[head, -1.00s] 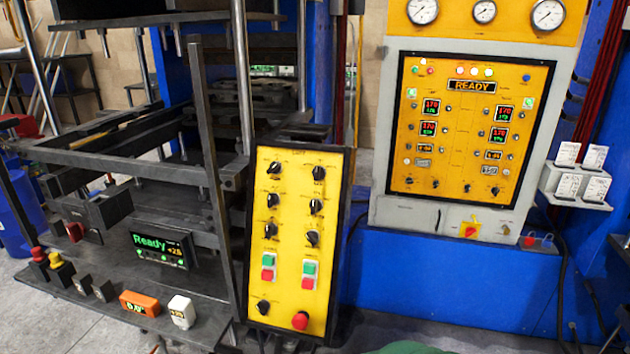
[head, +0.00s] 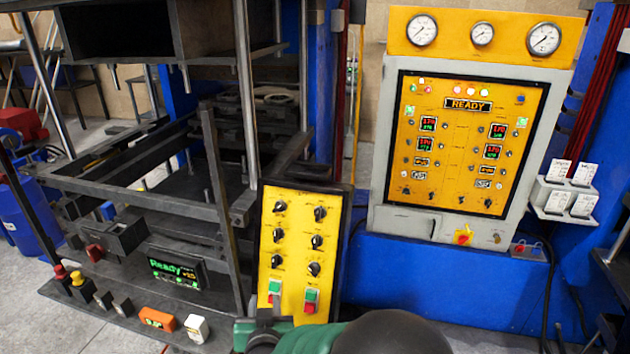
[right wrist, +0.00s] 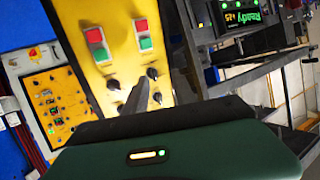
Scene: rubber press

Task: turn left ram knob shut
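The yellow knob panel (head: 298,252) stands in the middle of the head view, with two columns of black knobs above green and red buttons. Its left column has a top knob (head: 280,207), a middle knob (head: 277,233) and a lower knob (head: 276,260); labels are too small to read. My right gripper (head: 268,312) is at the panel's lower left, covering part of the buttons. In the right wrist view, the panel appears upside down, and the gripper's fingers (right wrist: 147,84) look together and empty, pointing between the knob columns near a knob (right wrist: 152,73). My left gripper is out of view.
The dark press frame (head: 215,165) stands close left of the panel, with a "Ready" display (head: 176,268) and small boxes on its lower shelf. A larger yellow control cabinet (head: 465,140) reads READY at the back right. Blue machine walling lies below the cabinet.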

